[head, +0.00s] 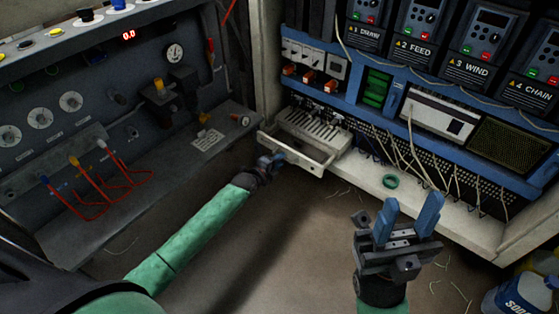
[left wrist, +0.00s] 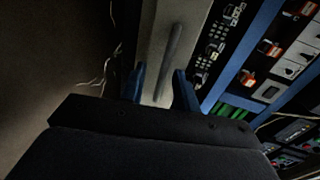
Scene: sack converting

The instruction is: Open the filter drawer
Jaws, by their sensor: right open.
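The filter drawer (head: 306,163) is at the lower left of the cabinet in the head view. It stands out from the cabinet, with pale slats (head: 312,124) showing behind its front. My left gripper (head: 278,159) is at the drawer front and covers part of it. In the left wrist view the drawer's pale front (left wrist: 152,40) carries a bar handle (left wrist: 172,48). The left fingers (left wrist: 160,88) are apart on either side of the handle's near end, with gaps showing. My right gripper (head: 408,215) is open and empty, right of the drawer.
A green ring (head: 390,181) lies on the cabinet's pale ledge (head: 425,203). Loose wires hang over the perforated panel. A blue-labelled bottle (head: 522,295) is at lower right. The floor between is mostly clear.

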